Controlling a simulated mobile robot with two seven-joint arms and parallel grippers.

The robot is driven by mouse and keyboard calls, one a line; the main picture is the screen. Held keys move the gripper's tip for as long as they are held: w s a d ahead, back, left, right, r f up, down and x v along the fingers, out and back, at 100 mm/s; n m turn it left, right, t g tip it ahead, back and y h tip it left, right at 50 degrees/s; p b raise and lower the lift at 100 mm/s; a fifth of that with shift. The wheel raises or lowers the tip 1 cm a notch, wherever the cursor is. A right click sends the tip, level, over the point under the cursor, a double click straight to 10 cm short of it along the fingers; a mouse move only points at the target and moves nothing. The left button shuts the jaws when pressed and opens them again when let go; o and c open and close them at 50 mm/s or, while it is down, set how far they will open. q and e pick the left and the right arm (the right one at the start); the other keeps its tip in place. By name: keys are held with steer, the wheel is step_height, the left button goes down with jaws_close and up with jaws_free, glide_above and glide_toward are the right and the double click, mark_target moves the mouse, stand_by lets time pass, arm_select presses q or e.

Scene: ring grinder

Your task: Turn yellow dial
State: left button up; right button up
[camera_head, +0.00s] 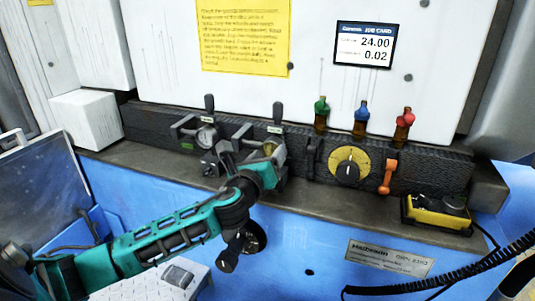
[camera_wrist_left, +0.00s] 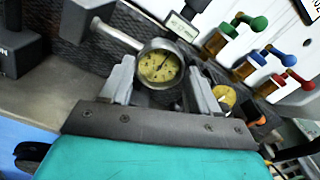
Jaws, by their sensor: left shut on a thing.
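A yellow-faced round gauge (camera_wrist_left: 159,69) sits between the two grey fingers of my left gripper (camera_wrist_left: 160,88) in the left wrist view. In the head view my left gripper (camera_head: 267,166) is at this gauge (camera_head: 268,148) on the dark rail, shut on it and partly covering it. My right gripper is not in view.
Another gauge (camera_head: 206,135) is on the rail to the left. Green (camera_head: 321,112), blue (camera_head: 361,119) and red (camera_head: 404,125) valves stand above the rail. An orange lever (camera_head: 388,177) is just right of the yellow dial. A yellow-black control box (camera_head: 437,213) lies on the ledge.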

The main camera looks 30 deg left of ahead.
arm_select(q)
steer(key=n, duration=0.5)
steer(key=shift+n+p, duration=0.3)
steer(key=shift+p, duration=0.1)
steer(key=n, duration=0.6)
steer(key=shift+p, duration=0.35)
steer(key=o, duration=1.1)
steer(key=v, duration=1.3)
steer(key=shift+b, duration=0.4)
